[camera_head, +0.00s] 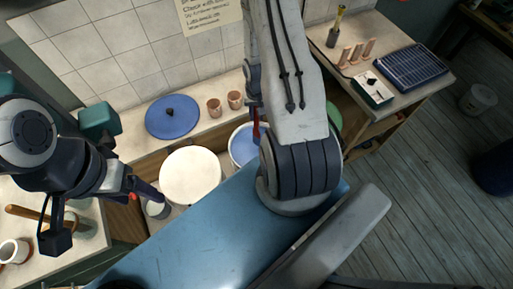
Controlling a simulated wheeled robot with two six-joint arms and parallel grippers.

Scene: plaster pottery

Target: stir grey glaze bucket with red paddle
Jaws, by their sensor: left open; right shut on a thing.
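A red paddle (256,130) shows as a short upright red strip beside my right arm. My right gripper (253,98) is mostly hidden behind that arm and is shut on the paddle. Behind the paddle is a white-rimmed bucket with blue contents (241,146), partly covered by the arm. I cannot tell whether the paddle's lower end is inside a bucket. I cannot make out a grey glaze bucket; my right arm covers the area between the blue bucket and a green round surface (335,114). My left gripper (105,222) is open and empty at the left.
A round cream surface (190,175) lies left of the blue bucket. A blue disc with a dark knob (172,114) and two clay cups (235,99) sit on the back ledge. A control box (372,89) and dark tray (409,67) stand right. The floor at right is mostly open.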

